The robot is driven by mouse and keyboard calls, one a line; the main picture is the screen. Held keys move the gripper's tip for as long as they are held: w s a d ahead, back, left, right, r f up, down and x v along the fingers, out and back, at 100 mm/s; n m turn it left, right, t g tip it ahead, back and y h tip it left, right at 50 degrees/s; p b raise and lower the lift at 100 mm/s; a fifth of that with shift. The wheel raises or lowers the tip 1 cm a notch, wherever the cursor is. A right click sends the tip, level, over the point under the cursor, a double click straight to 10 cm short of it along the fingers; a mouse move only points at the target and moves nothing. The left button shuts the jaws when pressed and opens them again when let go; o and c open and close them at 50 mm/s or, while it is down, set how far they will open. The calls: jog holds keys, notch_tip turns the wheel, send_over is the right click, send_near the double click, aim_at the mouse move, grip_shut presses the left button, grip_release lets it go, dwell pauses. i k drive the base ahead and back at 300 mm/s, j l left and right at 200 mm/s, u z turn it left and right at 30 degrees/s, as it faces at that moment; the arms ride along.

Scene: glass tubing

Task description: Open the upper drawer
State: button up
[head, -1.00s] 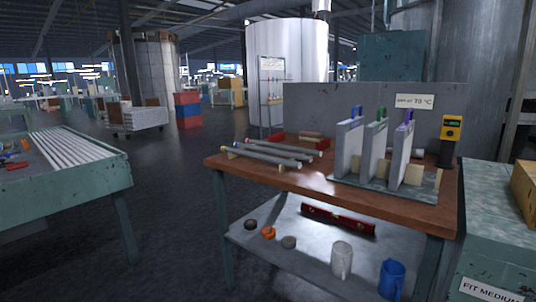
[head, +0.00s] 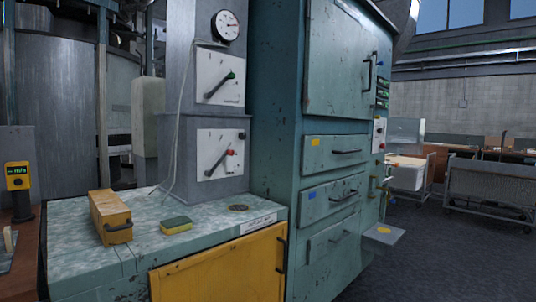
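A tall teal cabinet (head: 275,150) stands in the middle of the view. Three drawers are stacked in its front, below a large door (head: 337,60). The upper drawer (head: 325,157) carries a yellow-orange sticker and a dark bar handle (head: 346,152). The middle drawer (head: 318,203) has a blue sticker, and the lower drawer (head: 322,245) has its own dark handle. All three drawer fronts look flush with the cabinet, so they appear shut. My gripper is not in view.
A worn teal counter (head: 140,232) with a yellow door (head: 220,272) adjoins the cabinet's left. On it are a wooden box (head: 110,212) and a yellow-green sponge (head: 176,225). A small shelf (head: 384,233) juts out at the cabinet's right. Dark floor (head: 440,265) lies open beyond.

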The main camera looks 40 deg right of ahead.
aim_at(319, 153)
jog(key=z, duration=1.8)
jog(key=i+l, duration=0.4)
jog(key=i, duration=0.2)
jog(key=i+l, duration=0.4)
jog(key=i, duration=0.25)
jog(key=i+l, duration=0.4)
jog(key=i, duration=0.2)
jog(key=i+l+u, duration=0.1)
jog(key=i+l, duration=0.3)
jog(key=i, duration=0.25)
